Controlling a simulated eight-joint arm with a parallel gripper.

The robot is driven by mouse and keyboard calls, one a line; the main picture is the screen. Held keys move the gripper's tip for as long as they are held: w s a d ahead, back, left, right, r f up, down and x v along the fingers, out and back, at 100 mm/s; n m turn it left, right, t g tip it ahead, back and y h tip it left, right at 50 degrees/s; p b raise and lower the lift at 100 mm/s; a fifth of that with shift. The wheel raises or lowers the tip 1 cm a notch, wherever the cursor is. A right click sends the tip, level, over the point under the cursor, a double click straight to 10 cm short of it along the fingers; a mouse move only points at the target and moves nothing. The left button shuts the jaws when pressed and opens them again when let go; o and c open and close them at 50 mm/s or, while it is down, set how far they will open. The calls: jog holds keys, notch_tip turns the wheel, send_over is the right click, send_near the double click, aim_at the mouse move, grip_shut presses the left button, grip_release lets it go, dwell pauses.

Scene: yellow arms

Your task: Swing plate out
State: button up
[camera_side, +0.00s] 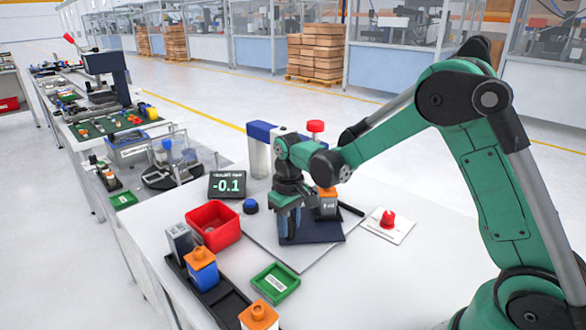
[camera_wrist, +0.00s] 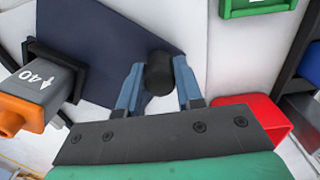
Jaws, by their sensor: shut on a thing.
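The plate is a flat dark navy panel (camera_side: 324,231) under my gripper, on a light grey base sheet; it also shows in the wrist view (camera_wrist: 85,50). A short black knob (camera_wrist: 159,74) stands at the plate's right edge in the wrist view. My gripper (camera_wrist: 158,88) points down with a blue-grey finger on each side of the knob, shut on it. In the side view my gripper (camera_side: 289,228) hides the knob. A grey block with an orange top, marked 40 (camera_wrist: 45,82), sits at the plate's left side in a black bracket.
A red bin (camera_side: 213,225), a green tray (camera_side: 275,283) and a black rack (camera_side: 205,290) with orange-topped blocks stand left and front. A display reading -0.1 (camera_side: 228,185) and a blue button (camera_side: 250,206) are behind. A red knob on a white card (camera_side: 388,220) is right.

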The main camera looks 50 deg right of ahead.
jog(key=shift+w+a, duration=0.2)
jog(key=shift+a, duration=0.05)
jog(key=shift+w+a, duration=0.5)
jog(key=shift+w, duration=0.15)
jog(key=shift+w, duration=0.1)
jog(key=shift+w+a, duration=0.4)
jog(key=shift+w, duration=0.4)
jog(key=shift+w, duration=0.1)
jog(key=shift+w+a, duration=0.15)
jog(key=shift+w, duration=1)
